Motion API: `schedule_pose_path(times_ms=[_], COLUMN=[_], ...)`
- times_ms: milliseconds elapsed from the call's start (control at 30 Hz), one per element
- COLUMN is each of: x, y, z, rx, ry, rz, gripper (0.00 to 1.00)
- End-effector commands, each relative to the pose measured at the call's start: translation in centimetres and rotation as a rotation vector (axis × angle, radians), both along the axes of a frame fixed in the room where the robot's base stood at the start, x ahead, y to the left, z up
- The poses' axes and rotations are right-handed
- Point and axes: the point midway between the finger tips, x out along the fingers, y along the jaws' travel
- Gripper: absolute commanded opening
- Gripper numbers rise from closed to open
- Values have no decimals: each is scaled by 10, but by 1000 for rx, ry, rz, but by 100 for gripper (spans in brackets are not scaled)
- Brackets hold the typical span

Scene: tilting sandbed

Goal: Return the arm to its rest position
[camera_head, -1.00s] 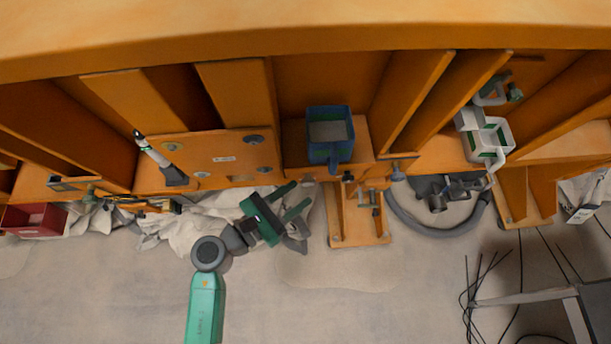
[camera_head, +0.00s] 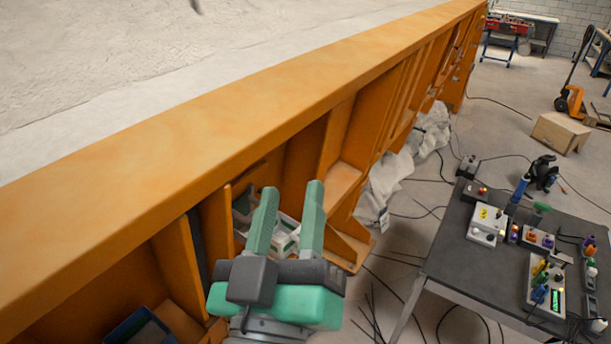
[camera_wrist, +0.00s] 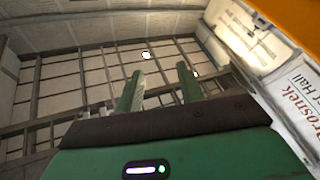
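My gripper (camera_head: 288,220) is raised beside the orange sandbed frame (camera_head: 230,101) in the head view. Its two green fingers point up and stand apart, with nothing between them. In the wrist view my gripper (camera_wrist: 160,88) also shows parted, empty fingers against the ceiling. The rest of my arm is mostly out of view below the head picture's lower edge.
A dark table (camera_head: 470,245) with control boxes (camera_head: 490,222) stands at the right. A blue container (camera_head: 140,328) and a white-green holder (camera_head: 284,236) sit in the frame's side. Cables and white cloth (camera_head: 385,190) lie on the floor. A cardboard box (camera_head: 560,133) and pallet jack stand farther back.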

Motion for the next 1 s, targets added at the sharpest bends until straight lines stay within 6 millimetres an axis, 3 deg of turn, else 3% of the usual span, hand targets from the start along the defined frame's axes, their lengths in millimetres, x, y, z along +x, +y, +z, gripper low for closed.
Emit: schedule_pose_path(times_ms=[33,100,200,567,667,767,1000], x=[-17,-38,-56,-61,-61,-60,-61], y=[-19,-33,-42,-42,-42,-41,-40], z=[34,66,90,95,116,153,260], rx=[116,239,331,355,356,359,372], ry=[-86,-172,-237,-251,-250,-248,-246], rz=[54,139,217,243,244,247,259], gripper=[38,38,38,38,38,38,38])
